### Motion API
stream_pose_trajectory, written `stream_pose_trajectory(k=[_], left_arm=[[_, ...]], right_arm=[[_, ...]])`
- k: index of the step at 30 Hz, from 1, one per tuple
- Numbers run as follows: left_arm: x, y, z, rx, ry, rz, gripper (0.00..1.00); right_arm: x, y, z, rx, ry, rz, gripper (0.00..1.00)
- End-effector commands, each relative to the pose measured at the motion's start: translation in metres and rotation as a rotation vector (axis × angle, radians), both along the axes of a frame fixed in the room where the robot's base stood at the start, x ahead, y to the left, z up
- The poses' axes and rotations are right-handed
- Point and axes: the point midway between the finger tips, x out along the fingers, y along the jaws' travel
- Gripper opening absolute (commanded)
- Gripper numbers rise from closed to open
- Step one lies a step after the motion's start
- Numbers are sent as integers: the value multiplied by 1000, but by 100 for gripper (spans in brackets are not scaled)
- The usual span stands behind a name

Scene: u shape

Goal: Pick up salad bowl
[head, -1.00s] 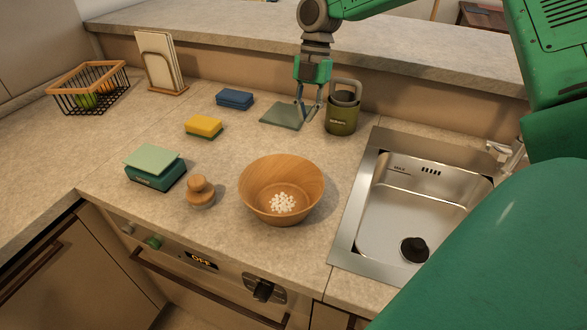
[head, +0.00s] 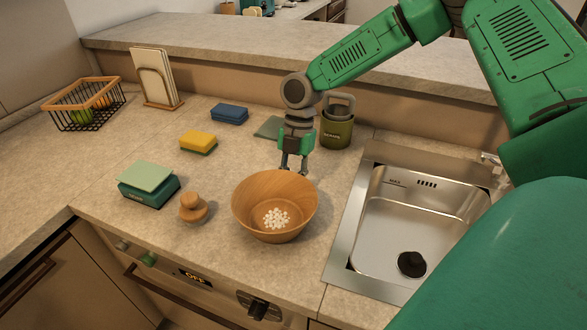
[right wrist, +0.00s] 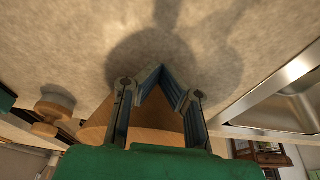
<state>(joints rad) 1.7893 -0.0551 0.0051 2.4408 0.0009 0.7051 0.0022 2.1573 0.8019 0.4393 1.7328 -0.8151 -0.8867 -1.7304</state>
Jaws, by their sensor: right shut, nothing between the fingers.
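The wooden salad bowl (head: 250,205) stands upright on the counter left of the sink, with small white pieces (head: 276,218) in its bottom. My right gripper (head: 294,168) points down just behind the bowl's far rim, its fingertips close to it; I cannot tell whether they touch. In the right wrist view its two fingers (right wrist: 163,78) meet at the tips with nothing between them, and part of the bowl (right wrist: 150,137) shows behind and between the fingers. My left gripper is in neither view.
A wooden knob-shaped tool (head: 193,208) stands left of the bowl, with a green-topped box (head: 150,183) beyond. Yellow (head: 198,142) and blue (head: 230,113) sponges, a green cloth (head: 268,127) and a green canister (head: 337,130) stand farther back. The sink (head: 425,215) is at right.

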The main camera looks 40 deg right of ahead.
Motion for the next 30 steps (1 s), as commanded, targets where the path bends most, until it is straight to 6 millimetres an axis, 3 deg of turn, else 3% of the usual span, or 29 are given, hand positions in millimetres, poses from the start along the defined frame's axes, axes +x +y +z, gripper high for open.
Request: stream_pose_trajectory(k=[14, 24, 30], left_arm=[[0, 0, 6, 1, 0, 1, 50], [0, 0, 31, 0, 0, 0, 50], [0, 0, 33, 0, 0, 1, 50]], right_arm=[[-6, 14, 3, -2, 0, 6, 0], [-47, 90, 3, -2, 4, 7, 0], [-57, 113, 2, -2, 2, 1, 0]])
